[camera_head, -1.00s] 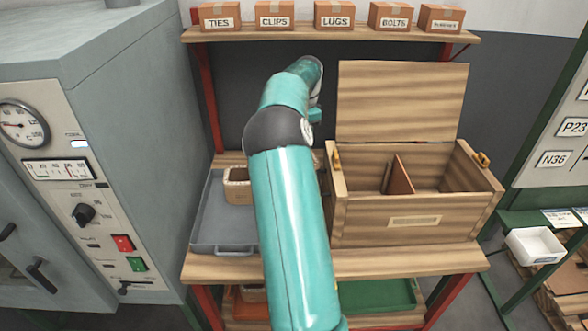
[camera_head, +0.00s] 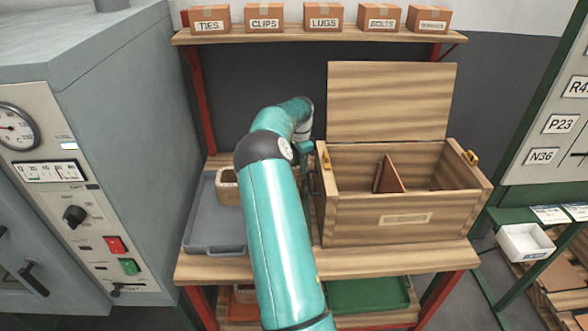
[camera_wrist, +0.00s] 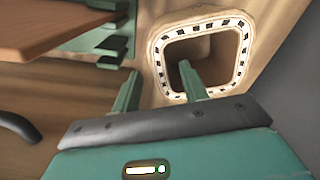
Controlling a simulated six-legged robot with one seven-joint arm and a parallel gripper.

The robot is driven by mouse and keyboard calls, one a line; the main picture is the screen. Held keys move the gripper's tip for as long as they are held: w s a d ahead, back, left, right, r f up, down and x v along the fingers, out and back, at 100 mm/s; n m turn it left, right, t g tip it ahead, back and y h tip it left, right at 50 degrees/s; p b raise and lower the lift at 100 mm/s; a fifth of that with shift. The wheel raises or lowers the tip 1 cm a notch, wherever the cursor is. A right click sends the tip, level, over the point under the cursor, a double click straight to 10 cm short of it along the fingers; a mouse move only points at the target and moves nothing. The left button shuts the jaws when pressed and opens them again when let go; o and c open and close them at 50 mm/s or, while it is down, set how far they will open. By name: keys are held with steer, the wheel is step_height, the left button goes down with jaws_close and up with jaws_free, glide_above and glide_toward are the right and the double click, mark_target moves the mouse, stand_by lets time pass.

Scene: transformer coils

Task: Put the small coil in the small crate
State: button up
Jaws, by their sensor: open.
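In the wrist view, a beige, square-mouthed hollow coil (camera_wrist: 160,52) with dark marks around its rim is close ahead. My gripper (camera_wrist: 160,72) is open. Its right finger overlaps the coil's mouth and its left finger is beside the outer left wall; contact and depth cannot be told. In the head view my arm hides the gripper. A beige hollow piece (camera_head: 228,190), partly behind my arm, is at the grey tray; I cannot tell if it is the same coil. A wooden crate (camera_head: 405,220) with a raised lid and inner divider stands right of my arm.
The grey tray (camera_head: 213,240) is left on the wooden bench (camera_head: 240,270). A grey cabinet (camera_head: 100,130) flanks it. A shelf (camera_head: 360,36) with labelled boxes is above. A green comb-shaped part (camera_wrist: 110,45) and a brown board (camera_wrist: 50,25) border the wrist view's upper left.

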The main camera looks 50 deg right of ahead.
step_height(320, 180, down, 4)
steer(key=shift+f, duration=0.2)
jaws_close()
steer(key=shift+r, duration=0.1)
steer(key=shift+r, duration=0.1)
